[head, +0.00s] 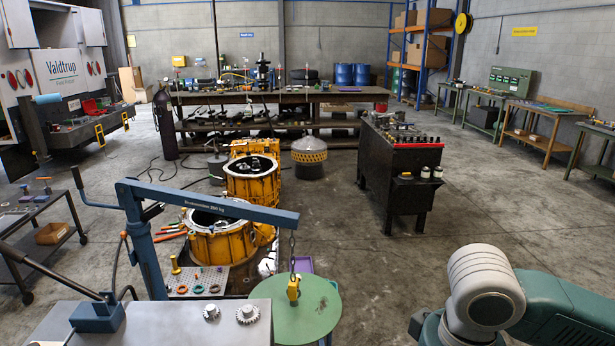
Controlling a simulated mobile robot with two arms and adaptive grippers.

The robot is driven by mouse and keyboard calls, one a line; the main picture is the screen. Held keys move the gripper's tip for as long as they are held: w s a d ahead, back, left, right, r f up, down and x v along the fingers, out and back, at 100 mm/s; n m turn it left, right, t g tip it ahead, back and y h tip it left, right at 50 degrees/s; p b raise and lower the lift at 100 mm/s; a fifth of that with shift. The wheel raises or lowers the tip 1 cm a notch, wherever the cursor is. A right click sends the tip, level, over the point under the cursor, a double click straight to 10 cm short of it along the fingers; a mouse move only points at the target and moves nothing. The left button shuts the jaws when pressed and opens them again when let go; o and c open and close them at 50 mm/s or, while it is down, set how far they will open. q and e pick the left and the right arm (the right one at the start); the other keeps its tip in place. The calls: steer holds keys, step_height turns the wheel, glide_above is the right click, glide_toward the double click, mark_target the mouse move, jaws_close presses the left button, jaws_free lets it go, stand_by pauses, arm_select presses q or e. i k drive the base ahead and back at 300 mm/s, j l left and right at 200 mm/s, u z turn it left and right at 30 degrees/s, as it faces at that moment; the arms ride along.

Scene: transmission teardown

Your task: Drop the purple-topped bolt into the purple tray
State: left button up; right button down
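A purple tray (303,264) shows in part behind the green round plate, on the floor side of the crane hook; most of it is hidden. I cannot make out a purple-topped bolt for certain. Small upright pieces (46,186) stand on the cart at the far left, too small to tell their top colour surely. A perforated plate (208,276) near the yellow housing holds small coloured rings and a yellow upright piece. Neither gripper is in view; only links of my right arm show at the lower right.
A blue crane (210,203) with a yellow hook (293,288) spans the front, over a green round plate (298,312). Two gears (247,314) lie on the grey top beside it. Yellow housings (252,180) stand mid-floor; a black cabinet (400,165) is right. Floor at right is clear.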

mark_target(299, 269)
steer(key=i+l, duration=0.15)
steer(key=l, duration=0.3)
steer(key=i+l+u, duration=0.15)
steer(key=l, duration=0.3)
steer(key=i+l, duration=0.1)
steer(key=l, duration=0.35)
steer(key=i+l+u, duration=0.15)
steer(key=l, duration=0.3)
